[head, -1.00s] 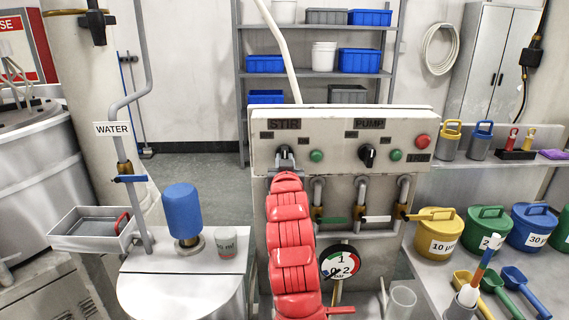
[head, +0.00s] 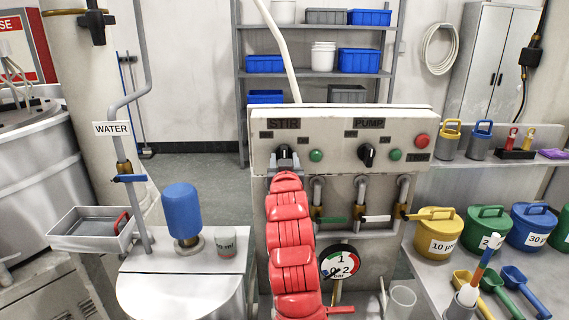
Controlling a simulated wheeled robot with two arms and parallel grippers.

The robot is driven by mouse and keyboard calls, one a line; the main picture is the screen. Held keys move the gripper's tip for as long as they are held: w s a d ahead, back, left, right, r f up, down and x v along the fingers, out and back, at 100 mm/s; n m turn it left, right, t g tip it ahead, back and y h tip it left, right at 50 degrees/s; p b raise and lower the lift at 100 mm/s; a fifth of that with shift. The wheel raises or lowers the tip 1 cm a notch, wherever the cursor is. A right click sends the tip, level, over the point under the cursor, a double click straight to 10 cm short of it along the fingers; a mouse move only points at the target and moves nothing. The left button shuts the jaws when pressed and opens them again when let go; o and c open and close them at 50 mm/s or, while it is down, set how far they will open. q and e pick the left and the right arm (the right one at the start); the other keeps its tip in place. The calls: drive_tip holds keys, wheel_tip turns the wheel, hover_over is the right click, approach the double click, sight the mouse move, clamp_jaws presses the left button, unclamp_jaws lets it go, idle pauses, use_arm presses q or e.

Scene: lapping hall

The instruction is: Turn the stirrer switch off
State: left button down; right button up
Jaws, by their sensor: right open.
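The stirrer switch (head: 284,151) is a dark knob under the STIR label (head: 284,124), at the left of the pale control panel (head: 340,115). My red right arm rises from the bottom of the head view to the panel. My right gripper (head: 285,162) is open at the switch, with grey finger parts at its left and right. The gripper partly covers the knob, so I cannot tell which way it points or whether the fingers touch it. My left gripper is not in view.
A green button (head: 316,156) sits just right of the switch. The PUMP knob (head: 367,154) and a red button (head: 421,141) are farther right. Valves with levers (head: 376,218) and a pressure gauge (head: 340,262) are below.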

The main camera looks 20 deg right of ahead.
drive_tip(key=b+v, duration=1.2)
drive_tip(key=v, duration=0.5)
drive_tip(key=shift+s, duration=0.2)
drive_tip(key=shift+w+r, duration=0.1)
